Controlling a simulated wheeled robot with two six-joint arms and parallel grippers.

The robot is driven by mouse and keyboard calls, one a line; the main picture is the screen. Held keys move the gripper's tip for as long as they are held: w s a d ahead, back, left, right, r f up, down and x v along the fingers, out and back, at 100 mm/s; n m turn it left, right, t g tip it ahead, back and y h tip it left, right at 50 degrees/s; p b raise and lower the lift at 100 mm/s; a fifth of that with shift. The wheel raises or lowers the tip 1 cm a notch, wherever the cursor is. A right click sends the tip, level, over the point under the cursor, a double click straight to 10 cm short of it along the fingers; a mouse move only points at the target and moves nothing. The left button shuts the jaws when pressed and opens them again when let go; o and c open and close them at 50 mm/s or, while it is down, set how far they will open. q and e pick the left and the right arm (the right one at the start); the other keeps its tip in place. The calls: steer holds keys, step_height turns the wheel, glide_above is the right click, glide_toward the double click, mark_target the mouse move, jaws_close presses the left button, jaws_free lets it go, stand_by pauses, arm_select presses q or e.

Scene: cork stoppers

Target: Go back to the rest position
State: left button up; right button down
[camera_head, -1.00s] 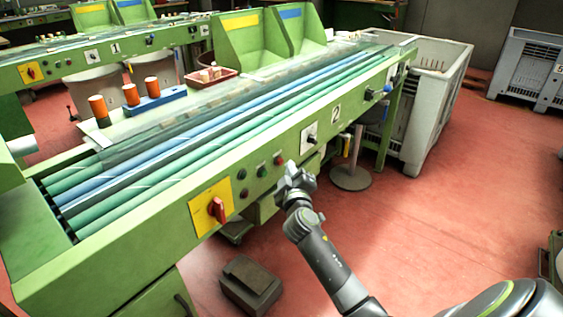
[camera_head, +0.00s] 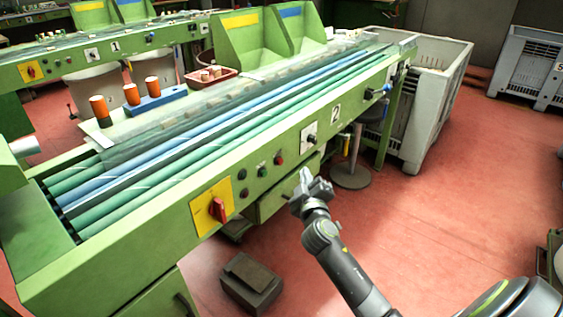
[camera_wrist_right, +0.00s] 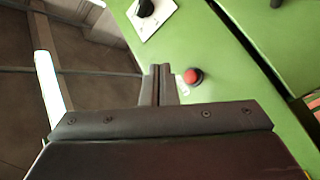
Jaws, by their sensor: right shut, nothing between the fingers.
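My right gripper (camera_head: 308,181) is in front of the green machine's (camera_head: 160,250) front panel, low and to the right of its buttons. In the right wrist view its two fingers (camera_wrist_right: 158,72) are together, shut and empty. A red button (camera_wrist_right: 194,76) on the green panel shows beyond the fingertips there; it also shows in the head view (camera_head: 279,160). The gripper looks apart from the panel. My left gripper is not in view.
A red rotary switch (camera_head: 217,209) on a yellow plate sits on the panel. A round stool (camera_head: 350,176) and a large grey crate (camera_head: 420,135) stand at the right. A dark block (camera_head: 251,283) lies on the floor. Red floor (camera_head: 440,220) at the right is clear.

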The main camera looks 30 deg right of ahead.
stand_by(0.7)
